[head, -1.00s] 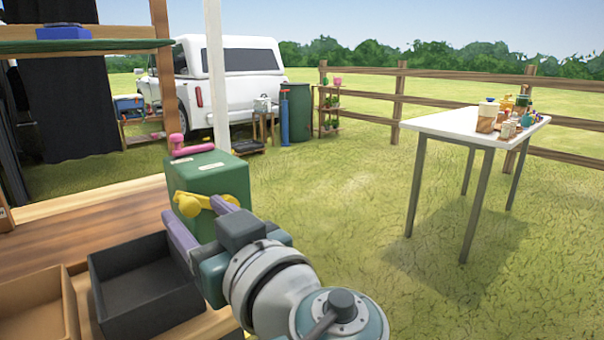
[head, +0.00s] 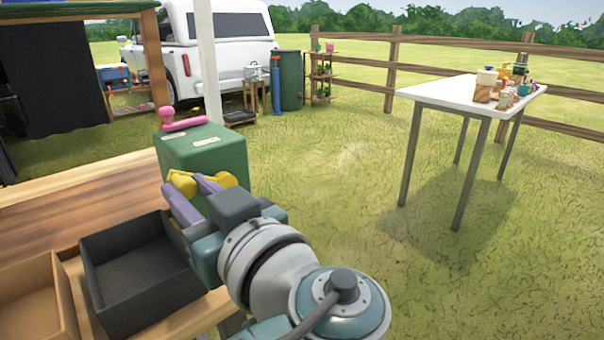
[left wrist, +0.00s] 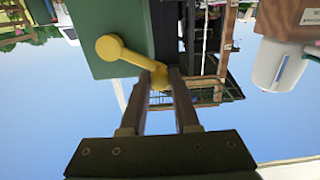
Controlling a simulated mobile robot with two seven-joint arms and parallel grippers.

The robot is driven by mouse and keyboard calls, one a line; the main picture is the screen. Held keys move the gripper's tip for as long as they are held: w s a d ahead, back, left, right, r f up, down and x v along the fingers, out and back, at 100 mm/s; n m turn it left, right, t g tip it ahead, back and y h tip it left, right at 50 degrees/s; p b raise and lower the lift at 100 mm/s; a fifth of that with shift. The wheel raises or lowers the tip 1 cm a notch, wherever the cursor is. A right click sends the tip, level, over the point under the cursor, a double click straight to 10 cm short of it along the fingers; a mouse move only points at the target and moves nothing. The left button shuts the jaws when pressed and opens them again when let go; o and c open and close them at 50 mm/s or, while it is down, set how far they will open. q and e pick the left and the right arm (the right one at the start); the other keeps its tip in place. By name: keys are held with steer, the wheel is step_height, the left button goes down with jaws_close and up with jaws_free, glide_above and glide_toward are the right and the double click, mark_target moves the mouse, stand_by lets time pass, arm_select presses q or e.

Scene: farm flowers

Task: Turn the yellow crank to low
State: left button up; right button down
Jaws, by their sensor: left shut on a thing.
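The yellow crank (head: 183,182) is on the near side of a green box (head: 215,155) at the table's end. My left gripper (head: 194,183) is shut on the crank's handle, with its purple fingers on either side of it. In the left wrist view the crank's arm (left wrist: 128,55) runs from a round hub on the green box to the handle between my fingertips (left wrist: 160,75). Part of the handle is hidden by the fingers. Any setting marks beside the crank cannot be read. My right gripper is not in view.
A pink crank (head: 180,121) is on top of the green box. A black tray (head: 140,305) and a brown tray (head: 62,300) are at the front left. A white table (head: 440,92) with several items stands at the right, with open grass between.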

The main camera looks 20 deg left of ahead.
arm_select(q)
jaws_close()
stand_by(0.6)
steer(key=shift+f, duration=0.1)
steer(key=shift+f+b, duration=0.1)
steer(key=shift+b, duration=0.3)
steer(key=f+n+b, duration=0.1)
steer(key=n+b, duration=0.1)
steer(key=b, duration=0.2)
steer(key=f+n+b, duration=0.1)
steer(key=n+b, duration=0.1)
steer(key=b, duration=0.3)
steer(key=f+n+b, duration=0.2)
steer(key=b, duration=0.3)
steer(key=shift+s+a+f, duration=0.1)
steer(key=shift+s+a, duration=0.1)
steer(key=shift+s, duration=0.2)
steer(key=shift+n+b, duration=0.6)
steer(key=shift+b, duration=0.4)
steer(key=o, duration=0.7)
jaws_free()
